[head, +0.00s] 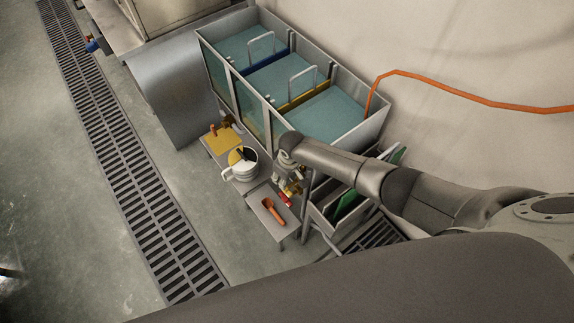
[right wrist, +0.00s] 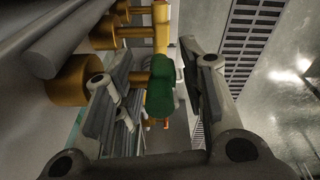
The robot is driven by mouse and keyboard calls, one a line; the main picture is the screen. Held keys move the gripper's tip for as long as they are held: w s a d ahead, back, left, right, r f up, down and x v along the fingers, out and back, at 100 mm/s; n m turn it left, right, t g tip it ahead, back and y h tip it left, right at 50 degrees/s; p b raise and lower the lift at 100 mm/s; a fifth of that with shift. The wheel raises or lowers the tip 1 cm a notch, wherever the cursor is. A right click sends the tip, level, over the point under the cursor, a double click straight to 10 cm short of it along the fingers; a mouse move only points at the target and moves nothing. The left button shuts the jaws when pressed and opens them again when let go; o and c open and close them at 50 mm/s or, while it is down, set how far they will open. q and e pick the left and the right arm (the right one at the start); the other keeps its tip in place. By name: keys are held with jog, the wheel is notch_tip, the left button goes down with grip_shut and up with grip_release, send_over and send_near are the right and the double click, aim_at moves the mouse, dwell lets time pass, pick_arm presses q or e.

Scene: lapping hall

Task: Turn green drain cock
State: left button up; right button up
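The green cock handle (right wrist: 160,88) shows in the right wrist view, on a row of brass fittings. My right gripper (right wrist: 158,92) is open, with its two fingers on either side of the green handle. Gaps show beside the handle, and I cannot tell whether either finger touches it. In the head view my right gripper (head: 287,178) is small and low at the front of the tank, beside brass fittings and a red handle (head: 285,197). The green handle is not discernible there. My left gripper is out of view.
The three-compartment tank (head: 228,88) stands against the wall. A yellow-topped stand (head: 221,141) is further left. A floor grating (head: 140,185) runs along open floor.

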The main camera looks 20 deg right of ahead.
jog(key=r, duration=0.3)
jog(key=s+r, duration=0.1)
jog(key=r, duration=0.5)
jog(key=shift+s+d+r, duration=0.15)
jog(key=shift+d+r, duration=0.05)
jog(key=shift+d, duration=0.05)
